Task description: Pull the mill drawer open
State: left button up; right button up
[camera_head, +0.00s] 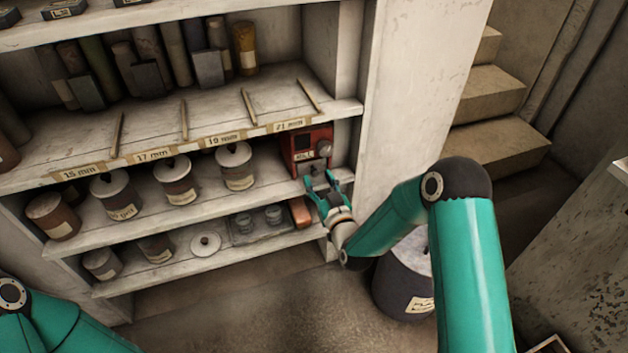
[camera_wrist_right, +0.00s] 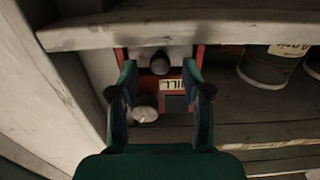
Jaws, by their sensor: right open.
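The mill (camera_head: 307,140) is a small red box with a label and a round metal knob on its front, at the right end of the middle shelf. In the right wrist view, turned upside down, its red body (camera_wrist_right: 201,55) frames a grey drawer front (camera_wrist_right: 180,53) with a dark round pull (camera_wrist_right: 160,62). How far the drawer stands out I cannot tell. My right gripper (camera_head: 322,178) is open just in front of the mill's lower part. In the wrist view its fingers (camera_wrist_right: 159,78) lie either side of the pull, with a gap; contact is not visible. My left gripper is out of view.
Lidded jars (camera_head: 234,168) stand left of the mill. A lower shelf holds a glass tray (camera_head: 262,224) and a reddish block (camera_head: 300,212). The shelf's side wall (camera_head: 400,90) is close on the right. A dark lidded drum (camera_head: 402,280) stands below my right arm.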

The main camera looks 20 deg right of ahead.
jog(key=shift+w, duration=0.7)
grip_shut()
